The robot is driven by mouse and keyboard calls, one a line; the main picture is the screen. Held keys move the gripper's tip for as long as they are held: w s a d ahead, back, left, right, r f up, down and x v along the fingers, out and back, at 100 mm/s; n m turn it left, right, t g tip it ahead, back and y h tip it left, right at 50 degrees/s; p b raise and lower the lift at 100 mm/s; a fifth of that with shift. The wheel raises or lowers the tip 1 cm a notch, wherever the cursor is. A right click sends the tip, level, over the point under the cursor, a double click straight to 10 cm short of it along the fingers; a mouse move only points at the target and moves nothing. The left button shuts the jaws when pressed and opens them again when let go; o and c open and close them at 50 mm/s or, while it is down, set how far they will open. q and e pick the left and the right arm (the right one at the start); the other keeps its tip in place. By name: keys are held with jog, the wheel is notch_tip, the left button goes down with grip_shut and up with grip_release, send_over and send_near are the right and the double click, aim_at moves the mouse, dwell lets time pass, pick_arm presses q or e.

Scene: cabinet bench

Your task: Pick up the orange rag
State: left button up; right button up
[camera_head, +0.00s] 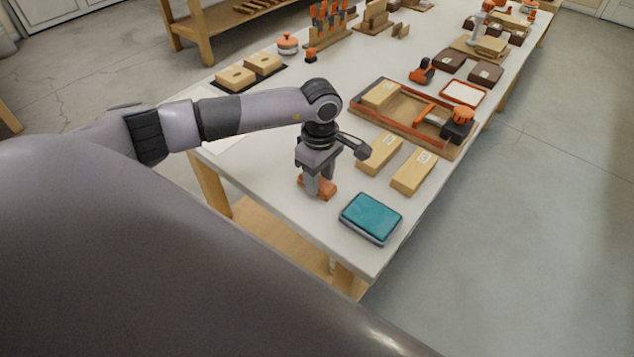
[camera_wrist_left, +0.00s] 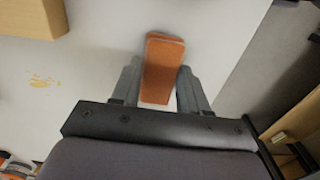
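The orange rag (camera_head: 329,190) is a small folded block near the front edge of the white bench, in the head view. My left gripper (camera_head: 318,188) points down over it, with its fingers hiding part of it. In the left wrist view the rag (camera_wrist_left: 163,66) lies between the two spread fingers of my left gripper (camera_wrist_left: 160,75) and reaches past their tips. The fingers stand on either side of it, and I see no clear grip. The rag appears to rest on the bench top. My right gripper is not in view.
A teal-topped box (camera_head: 370,217) stands right of the gripper at the bench corner. Two tan boxes (camera_head: 412,172) and an orange-rimmed tray (camera_head: 440,141) lie behind it. More tan blocks (camera_head: 236,77) sit at the back left. The bench front edge is close by.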

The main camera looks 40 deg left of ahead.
aim_at(320, 181)
pick_arm(q)
jog(key=shift+c, duration=1.3)
jog(key=shift+r, duration=0.15)
notch_tip(320, 181, up, 20)
jog(key=b, duration=0.1)
